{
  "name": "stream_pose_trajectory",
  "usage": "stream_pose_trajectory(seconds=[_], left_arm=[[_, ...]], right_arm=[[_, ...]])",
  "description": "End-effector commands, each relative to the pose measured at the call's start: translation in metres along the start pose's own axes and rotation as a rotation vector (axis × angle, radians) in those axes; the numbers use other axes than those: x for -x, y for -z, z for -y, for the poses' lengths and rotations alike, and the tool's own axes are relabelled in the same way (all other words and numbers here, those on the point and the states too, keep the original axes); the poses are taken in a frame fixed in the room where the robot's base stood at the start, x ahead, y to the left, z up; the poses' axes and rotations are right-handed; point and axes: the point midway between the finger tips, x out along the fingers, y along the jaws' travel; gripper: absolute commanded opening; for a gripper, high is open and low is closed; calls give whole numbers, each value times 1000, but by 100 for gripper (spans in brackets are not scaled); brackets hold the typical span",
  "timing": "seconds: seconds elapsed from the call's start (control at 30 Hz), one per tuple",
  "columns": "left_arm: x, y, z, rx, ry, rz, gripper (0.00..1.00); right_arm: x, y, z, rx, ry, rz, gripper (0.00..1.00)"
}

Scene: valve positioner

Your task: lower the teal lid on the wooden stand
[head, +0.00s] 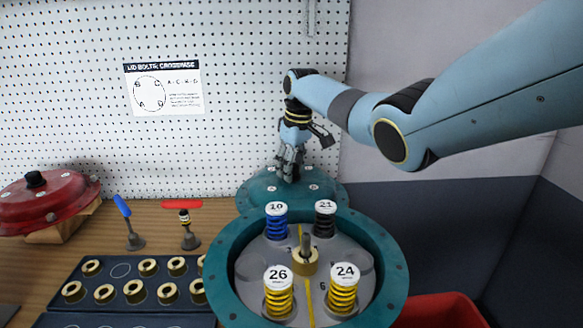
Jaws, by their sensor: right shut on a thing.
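The teal lid (318,193) is a round cover with light bolt heads, at the back behind the teal housing. My right gripper (288,176) points down over the lid's middle and is shut on the lid, where its fingers hide the grip point. The front of the lid is covered by the housing's rim. No wooden stand shows under the teal lid; whether the lid touches anything below cannot be told. My left gripper is not in view.
The open teal housing (223,262) holds several numbered springs and a central brass post. A red lid (45,203) sits on a wooden block (62,233) at left. A dark tray (122,287) holds brass rings. Blue-handled and red-handled tools stand on the bench. A red bin (440,310) is at lower right.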

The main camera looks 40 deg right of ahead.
Motion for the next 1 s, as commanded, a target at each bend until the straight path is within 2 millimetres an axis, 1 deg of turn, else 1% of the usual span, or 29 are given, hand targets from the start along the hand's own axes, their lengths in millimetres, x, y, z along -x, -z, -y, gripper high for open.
stream_pose_trajectory(seconds=[0.2,0.23,0.43,0.67,0.77,0.87,1.0], left_arm=[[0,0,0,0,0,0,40],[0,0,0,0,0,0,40],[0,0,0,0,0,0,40],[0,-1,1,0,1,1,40],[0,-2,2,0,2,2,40],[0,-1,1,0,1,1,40],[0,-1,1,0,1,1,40]], right_arm=[[2,2,0,0,-1,-4,0],[1,1,0,0,-1,-4,35],[0,1,0,0,0,-2,61],[-2,-2,1,0,2,5,61],[2,-2,0,0,1,4,61],[15,-1,-1,0,0,1,61],[46,0,-1,1,-3,-3,61]])
